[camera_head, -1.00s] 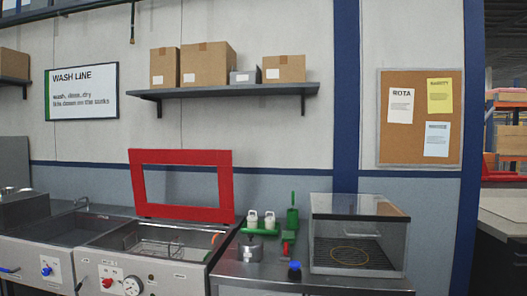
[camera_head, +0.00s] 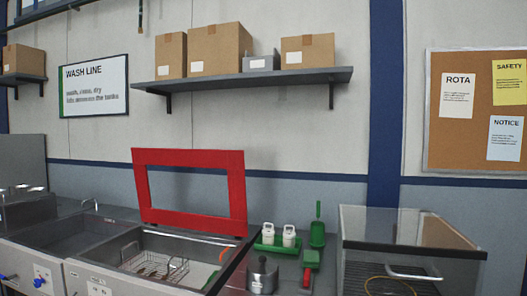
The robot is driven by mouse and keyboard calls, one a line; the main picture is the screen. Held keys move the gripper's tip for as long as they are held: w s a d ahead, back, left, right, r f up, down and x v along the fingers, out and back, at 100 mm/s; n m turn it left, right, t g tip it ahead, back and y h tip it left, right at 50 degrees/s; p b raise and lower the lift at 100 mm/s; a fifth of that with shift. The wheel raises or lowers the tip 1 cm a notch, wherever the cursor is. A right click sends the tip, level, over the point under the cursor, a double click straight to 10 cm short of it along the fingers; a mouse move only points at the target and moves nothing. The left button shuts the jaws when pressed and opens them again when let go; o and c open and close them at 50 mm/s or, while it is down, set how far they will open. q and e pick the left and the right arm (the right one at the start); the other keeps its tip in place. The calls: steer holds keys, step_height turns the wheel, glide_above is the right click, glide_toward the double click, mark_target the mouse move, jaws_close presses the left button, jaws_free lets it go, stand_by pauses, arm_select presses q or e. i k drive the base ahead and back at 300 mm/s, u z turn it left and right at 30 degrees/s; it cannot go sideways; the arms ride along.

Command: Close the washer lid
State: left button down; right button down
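The washer lid (camera_head: 190,222) is a red rectangular frame with an open middle. It stands raised, tilted back at the rear edge of the washer tank (camera_head: 117,255). The tank is open, and a wire basket (camera_head: 155,265) sits inside it. Neither of my grippers is in view.
A steel counter right of the tank holds a metal pot (camera_head: 262,275), a green tray with two white bottles (camera_head: 289,236), a green scoop (camera_head: 318,232) and a clear-lidded box (camera_head: 400,235). A shelf (camera_head: 240,80) with cartons hangs above. Another basin (camera_head: 55,237) is at left.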

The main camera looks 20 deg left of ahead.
mark_target(233, 160)
steer(key=u, duration=0.2)
steer(key=i, duration=0.7)
steer(key=u, duration=0.5)
